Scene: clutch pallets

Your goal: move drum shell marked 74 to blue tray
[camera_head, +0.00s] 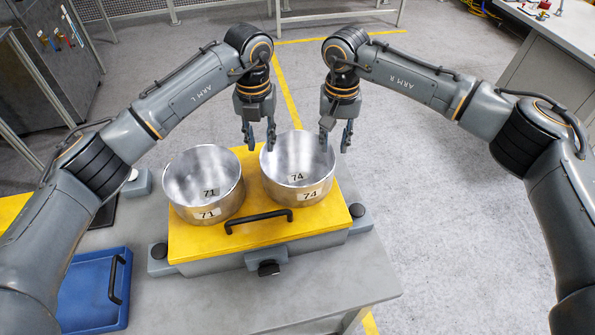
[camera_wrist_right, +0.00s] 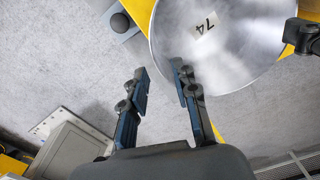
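The drum shell marked 74 (camera_head: 298,181) is an open silver metal cylinder standing upright on the right of a yellow-topped pallet (camera_head: 258,236). The right wrist view shows its interior and a 74 label (camera_wrist_right: 240,60). My left gripper (camera_head: 261,146) is open at its left rim. My right gripper (camera_head: 335,148) is open at its right rim; in the wrist view (camera_wrist_right: 163,95) one finger overlaps the shell's interior and the other lies outside. I cannot tell whether the fingers touch the shell. The blue tray (camera_head: 70,297) is at lower left, its visible part empty.
A similar shell marked 71 (camera_head: 203,184) stands close on the left of the pallet. A black handle (camera_head: 259,221) rises from the pallet's front. The grey table (camera_head: 330,290) is clear at front right. The tray has a black handle (camera_head: 116,280).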

